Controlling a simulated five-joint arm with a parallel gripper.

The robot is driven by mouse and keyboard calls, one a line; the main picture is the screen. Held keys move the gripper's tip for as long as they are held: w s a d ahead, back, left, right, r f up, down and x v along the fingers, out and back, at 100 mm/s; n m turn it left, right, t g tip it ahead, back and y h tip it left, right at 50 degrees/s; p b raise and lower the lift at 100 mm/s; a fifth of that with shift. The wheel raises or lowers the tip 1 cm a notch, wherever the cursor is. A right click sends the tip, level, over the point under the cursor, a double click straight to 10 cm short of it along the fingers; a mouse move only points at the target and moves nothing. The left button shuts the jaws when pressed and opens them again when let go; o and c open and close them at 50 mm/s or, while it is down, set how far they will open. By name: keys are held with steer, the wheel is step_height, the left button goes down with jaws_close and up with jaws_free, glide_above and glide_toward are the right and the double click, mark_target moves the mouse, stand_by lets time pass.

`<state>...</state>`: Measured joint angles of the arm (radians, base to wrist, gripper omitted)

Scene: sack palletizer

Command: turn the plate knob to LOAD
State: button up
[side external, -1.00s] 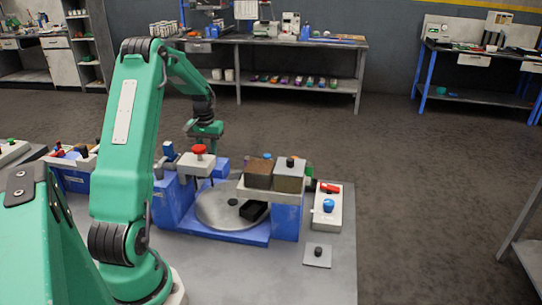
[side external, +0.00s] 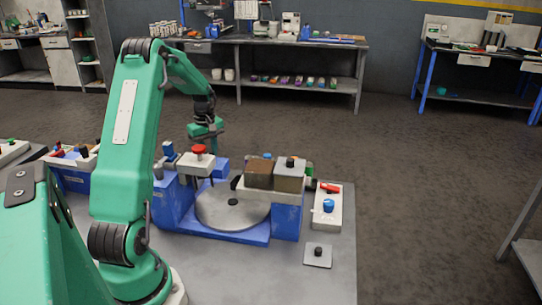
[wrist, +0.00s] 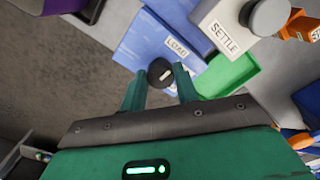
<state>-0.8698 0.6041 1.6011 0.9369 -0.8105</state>
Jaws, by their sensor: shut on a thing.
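In the wrist view, the black plate knob (wrist: 158,68) with a short pale mark sits between the tips of my gripper (wrist: 161,76). My green fingers are shut on it from both sides. The white LOAD label (wrist: 177,48) is on the blue housing just above and to the right of the knob. In the side external view, my gripper (side external: 207,133) is at the far side of the machine, and the knob is hidden there. The round grey plate (side external: 232,211) lies flat on the blue base, its visible top bare apart from its dark centre hub.
A brown block (side external: 259,174) and a grey block (side external: 289,176) stand above the plate's right edge. Floor is clear behind.

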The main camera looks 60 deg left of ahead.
mark_target(209, 153)
steer(key=shift+r+n, duration=0.15)
steer(key=shift+n, duration=0.35)
steer(key=o, duration=1)
steer(key=shift+c, duration=0.2)
steer(key=shift+r, duration=3.85)
